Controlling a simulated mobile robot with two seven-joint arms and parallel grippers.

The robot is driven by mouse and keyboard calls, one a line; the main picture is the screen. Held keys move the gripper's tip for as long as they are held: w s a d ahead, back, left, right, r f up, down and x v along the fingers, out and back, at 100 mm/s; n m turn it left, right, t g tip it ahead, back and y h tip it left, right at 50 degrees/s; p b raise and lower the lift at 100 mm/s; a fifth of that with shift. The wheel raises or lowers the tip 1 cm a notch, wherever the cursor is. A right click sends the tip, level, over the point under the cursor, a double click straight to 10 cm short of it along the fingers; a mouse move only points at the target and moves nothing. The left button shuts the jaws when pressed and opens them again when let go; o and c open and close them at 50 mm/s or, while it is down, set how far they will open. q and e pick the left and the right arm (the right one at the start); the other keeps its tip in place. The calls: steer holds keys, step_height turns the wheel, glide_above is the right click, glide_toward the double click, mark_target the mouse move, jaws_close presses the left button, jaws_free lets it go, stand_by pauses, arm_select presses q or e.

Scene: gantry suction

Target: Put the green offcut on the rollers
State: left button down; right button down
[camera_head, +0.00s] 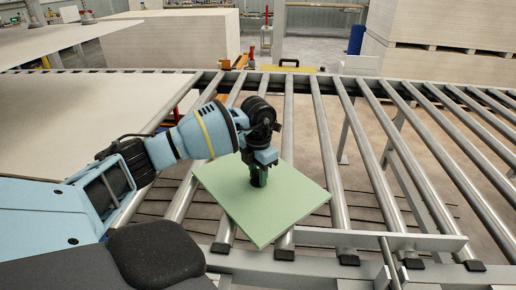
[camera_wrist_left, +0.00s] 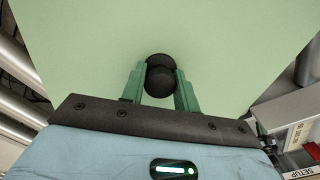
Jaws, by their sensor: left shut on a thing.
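The green offcut (camera_head: 283,203) is a flat pale green panel in the head view, at or just above the rollers (camera_head: 326,150); I cannot tell whether it touches them. My left gripper (camera_head: 258,182) is over the panel with its fingers pointing down. In the left wrist view the green offcut (camera_wrist_left: 90,50) fills most of the picture. There the green fingers of my left gripper (camera_wrist_left: 160,80) are closed around a dark round knob on the panel. My right gripper is not in view.
A metal rail (camera_head: 380,240) runs along the near ends of the rollers. A pale board (camera_head: 70,115) lies at the left. Stacks of boards (camera_head: 440,75) stand at the back. Bare rollers lie to the right of the panel.

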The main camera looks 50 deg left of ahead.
arm_select(q)
steer(key=shift+f, duration=0.2)
steer(key=c, duration=1.1)
jaws_free()
steer(key=shift+f, duration=0.1)
steer(key=shift+o, duration=0.2)
step_height(320, 180, up, 12)
steer(key=shift+r, duration=0.2)
